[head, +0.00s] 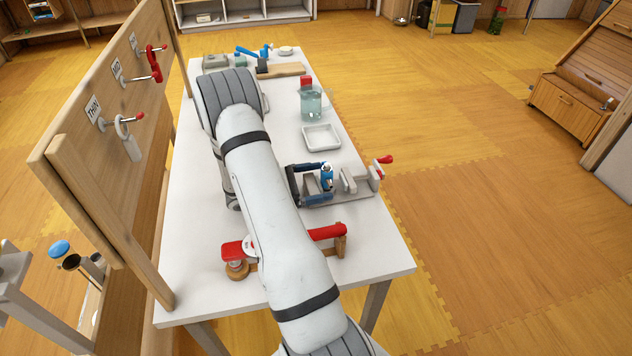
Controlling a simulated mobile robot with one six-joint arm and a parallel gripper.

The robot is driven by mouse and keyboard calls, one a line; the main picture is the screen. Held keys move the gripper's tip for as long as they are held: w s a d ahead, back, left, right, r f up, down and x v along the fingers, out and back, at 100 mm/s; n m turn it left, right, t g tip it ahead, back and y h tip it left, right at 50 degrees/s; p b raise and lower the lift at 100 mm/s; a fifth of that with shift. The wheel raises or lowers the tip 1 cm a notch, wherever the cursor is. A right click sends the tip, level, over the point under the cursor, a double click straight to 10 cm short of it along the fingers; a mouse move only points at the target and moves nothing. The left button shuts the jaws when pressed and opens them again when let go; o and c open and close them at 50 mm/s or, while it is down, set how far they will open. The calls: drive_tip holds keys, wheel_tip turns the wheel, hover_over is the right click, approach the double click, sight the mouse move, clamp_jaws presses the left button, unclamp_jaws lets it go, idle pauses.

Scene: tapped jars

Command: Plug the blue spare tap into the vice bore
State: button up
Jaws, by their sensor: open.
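The grey vice (350,185) stands near the right edge of the white table, with a red handle (384,160) at its right end. A small blue and white tap (327,176) is upright at the vice's left part; I cannot tell whether it sits in the bore. My gripper (323,183) is open, its dark fingers on the far and near sides of the tap. Contact between fingers and tap cannot be made out. My arm hides part of the table to the left and my wrist.
A red-handled tool on a wooden stand (329,233) lies on the near side. A white tray (321,137) and a jar of pale liquid (311,103) stand beyond the vice. A blue-handled item (256,53) is at the back.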

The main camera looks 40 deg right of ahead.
drive_tip(key=shift+w+a, duration=0.1)
idle(0.3)
drive_tip(key=shift+v, duration=2.05)
drive_tip(key=shift+a, duration=0.1)
drive_tip(key=b+v, duration=0.1)
drive_tip(key=v, duration=0.6)
drive_tip(key=shift+w+a, duration=0.2)
drive_tip(key=shift+a, duration=0.15)
idle(0.3)
